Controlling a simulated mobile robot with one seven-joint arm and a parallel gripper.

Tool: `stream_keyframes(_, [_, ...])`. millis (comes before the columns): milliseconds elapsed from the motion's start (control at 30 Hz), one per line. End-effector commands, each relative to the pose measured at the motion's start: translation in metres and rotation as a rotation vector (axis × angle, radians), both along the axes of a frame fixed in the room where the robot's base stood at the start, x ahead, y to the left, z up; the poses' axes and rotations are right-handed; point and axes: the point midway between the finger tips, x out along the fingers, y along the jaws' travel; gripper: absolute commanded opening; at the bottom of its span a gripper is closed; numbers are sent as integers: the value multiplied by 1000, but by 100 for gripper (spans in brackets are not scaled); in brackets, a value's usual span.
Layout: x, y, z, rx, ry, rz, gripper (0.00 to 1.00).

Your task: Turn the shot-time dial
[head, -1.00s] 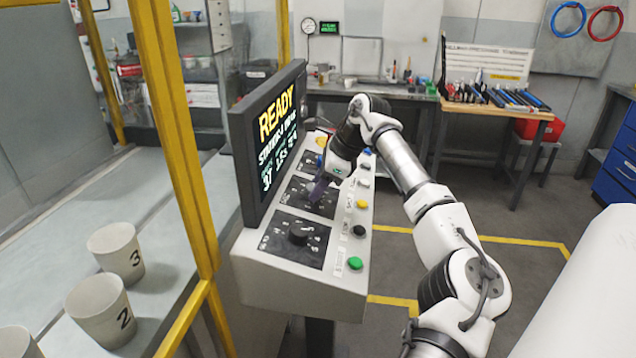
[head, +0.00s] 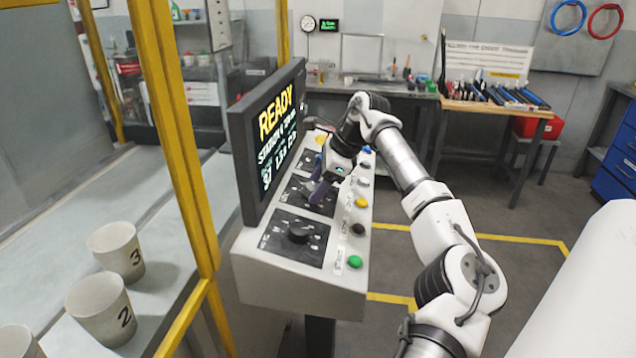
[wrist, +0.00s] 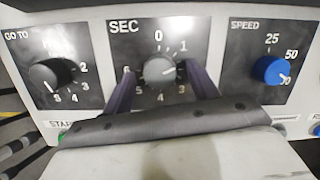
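The SEC dial (wrist: 158,72) is a grey round knob on a dark plate with numbers around it, in the middle of the wrist view. I take it as the shot-time dial; its exact setting is hard to read. My gripper (wrist: 161,85) is open, with one dark purple finger on each side of this knob and a gap on both sides. In the head view my gripper (head: 318,190) is over the middle plate of the sloped console (head: 290,282), and its fingers and wrist hide much of that dial.
The black GO TO dial (wrist: 52,76) is left of the SEC dial and the blue SPEED dial (wrist: 271,70) right. Coloured buttons, including a green one (head: 355,262), line the console's near edge. A screen (head: 267,143) reading READY stands behind the dials.

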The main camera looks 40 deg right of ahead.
Motion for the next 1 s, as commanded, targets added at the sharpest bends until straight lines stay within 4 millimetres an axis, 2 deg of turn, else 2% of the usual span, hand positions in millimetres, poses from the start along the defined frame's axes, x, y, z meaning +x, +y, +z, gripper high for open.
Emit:
stream_keyframes(233, [-1,-1,2,0,0,-1,59])
stream_keyframes(367, [-7,-6,15,-1,0,-1,59])
stream_keyframes(800, [-43,-36,99,0,-1,-3,59])
stream_keyframes(1000, [-51,-42,117,0,0,-1,59])
